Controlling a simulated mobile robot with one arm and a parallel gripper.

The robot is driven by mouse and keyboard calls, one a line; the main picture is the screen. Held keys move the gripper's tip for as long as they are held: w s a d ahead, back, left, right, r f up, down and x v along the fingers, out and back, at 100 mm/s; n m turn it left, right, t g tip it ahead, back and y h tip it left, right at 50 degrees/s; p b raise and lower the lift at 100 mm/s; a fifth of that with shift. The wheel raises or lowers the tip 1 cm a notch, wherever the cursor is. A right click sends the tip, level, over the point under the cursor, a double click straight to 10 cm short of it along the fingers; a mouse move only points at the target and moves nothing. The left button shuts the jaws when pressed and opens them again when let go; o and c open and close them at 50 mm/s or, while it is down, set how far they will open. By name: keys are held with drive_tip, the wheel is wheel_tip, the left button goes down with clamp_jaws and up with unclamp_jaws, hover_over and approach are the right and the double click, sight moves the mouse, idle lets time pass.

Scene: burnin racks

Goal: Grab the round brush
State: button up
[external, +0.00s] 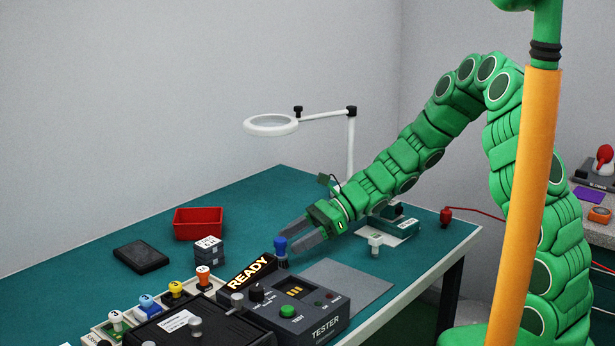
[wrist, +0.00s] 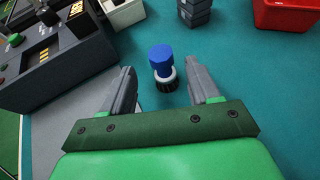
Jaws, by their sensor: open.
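The round brush has a blue knob on a pale collar and a dark round lower part; it stands upright on the teal bench in the wrist view (wrist: 161,57). In the external view its blue top (external: 280,244) shows beside the tester. My gripper (external: 294,240) is open, low over the bench. In the wrist view its two grey fingers (wrist: 160,74) point toward the brush, one on each side, with gaps between them and it. The brush looks to be at the fingertips; exact contact cannot be told.
The tester (external: 310,310) and a READY sign (external: 249,272) stand close by. A grey mat (external: 345,288) lies to the right. Stacked dark blocks (external: 209,255), a red bin (external: 198,222) and a black pad (external: 141,257) stand farther left. A magnifier lamp (external: 271,125) rises behind.

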sight(276, 247)
drive_tip(key=shift+x, duration=2.85)
drive_tip(key=shift+w+a+r, duration=0.1)
drive_tip(key=shift+w+r, duration=0.05)
drive_tip(key=shift+c, duration=0.2)
drive_tip(key=c, duration=1)
drive_tip(key=shift+r, duration=0.1)
